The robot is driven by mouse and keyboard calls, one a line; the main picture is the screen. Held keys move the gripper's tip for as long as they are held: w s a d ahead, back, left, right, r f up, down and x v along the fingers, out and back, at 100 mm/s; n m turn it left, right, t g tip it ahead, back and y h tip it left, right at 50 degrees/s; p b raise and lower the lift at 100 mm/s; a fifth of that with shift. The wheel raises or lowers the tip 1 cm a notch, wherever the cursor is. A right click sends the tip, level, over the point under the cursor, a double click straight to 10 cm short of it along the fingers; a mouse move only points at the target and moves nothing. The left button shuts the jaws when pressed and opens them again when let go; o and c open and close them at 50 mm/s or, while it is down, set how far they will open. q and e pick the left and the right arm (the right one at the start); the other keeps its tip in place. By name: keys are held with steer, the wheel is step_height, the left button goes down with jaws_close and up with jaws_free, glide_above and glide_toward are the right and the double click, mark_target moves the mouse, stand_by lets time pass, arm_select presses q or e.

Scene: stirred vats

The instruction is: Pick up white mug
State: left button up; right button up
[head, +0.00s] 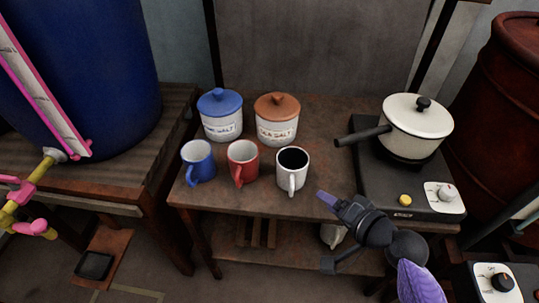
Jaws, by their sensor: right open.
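The white mug (300,177) stands upright near the front edge of the wooden table, with its handle towards me and a dark inside. My right gripper (327,230) is open and empty, in front of the table and to the right of the mug. One fingertip is close to the mug's lower right but appears apart from it. My left gripper is not in view.
A red mug (243,164) and a blue mug (198,163) stand left of the white one. Behind are two lidded jars, blue-lidded (221,117) and brown-lidded (277,122). A white pot (415,127) sits on a black hotplate (375,180) at right.

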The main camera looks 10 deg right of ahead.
mark_target(292, 175)
steer(key=b+x, duration=0.1)
steer(key=x, duration=0.2)
steer(key=b+x, duration=0.1)
steer(key=x, duration=0.2)
steer(key=a+r+b+x, duration=0.1)
steer(key=b+x, duration=0.1)
steer(key=x, duration=0.1)
steer(key=shift+w+a+f, duration=0.15)
steer(key=shift+w+f, duration=0.05)
steer(key=shift+w, duration=0.1)
steer(key=shift+w+a, duration=0.1)
steer(key=shift+w, duration=0.1)
steer(key=shift+r, duration=0.1)
steer(key=c, duration=0.7)
jaws_close()
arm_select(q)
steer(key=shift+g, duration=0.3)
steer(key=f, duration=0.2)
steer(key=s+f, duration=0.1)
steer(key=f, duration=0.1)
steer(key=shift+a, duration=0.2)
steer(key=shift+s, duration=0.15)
